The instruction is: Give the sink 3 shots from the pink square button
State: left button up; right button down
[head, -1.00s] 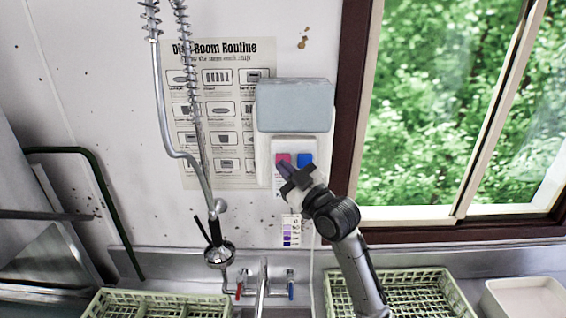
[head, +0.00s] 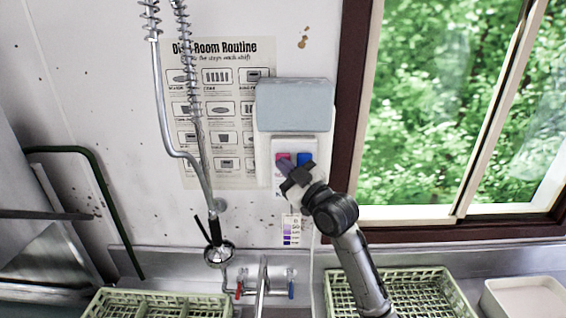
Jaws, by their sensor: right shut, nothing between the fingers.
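The pink square button (head: 283,157) is on the white dispenser panel on the wall, left of a blue square button (head: 304,158). My right gripper (head: 287,170) is shut and empty. Its fingertips are just below the pink button in the picture and cover its lower part. I cannot tell whether they touch it. The sink (head: 278,311) shows only in part at the bottom edge, below the faucet. My left gripper is not in view.
The dispenser (head: 295,104) has a grey-blue cover. A spray hose with a spray head (head: 219,255) hangs to the left. Green racks stand at bottom left (head: 160,303) and bottom right (head: 455,300). A pale tray (head: 525,298) is at far right. A window is on the right.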

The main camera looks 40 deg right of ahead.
jog(key=shift+w+d, duration=0.2)
jog(key=shift+w, duration=0.1)
jog(key=shift+w+d, duration=0.25)
dwell(0.6)
jog(key=shift+s+a, duration=0.15)
jog(key=shift+s, duration=0.05)
dwell(0.3)
jog(key=shift+s+a+p, duration=0.3)
jog(key=shift+s+a, duration=0.35)
jog(key=shift+s, duration=0.1)
jog(key=s+a+p, duration=0.1)
jog(key=s+a, duration=0.2)
jog(key=shift+s+a+p, duration=0.1)
jog(key=shift+s+p, duration=0.25)
jog(key=shift+s, duration=0.05)
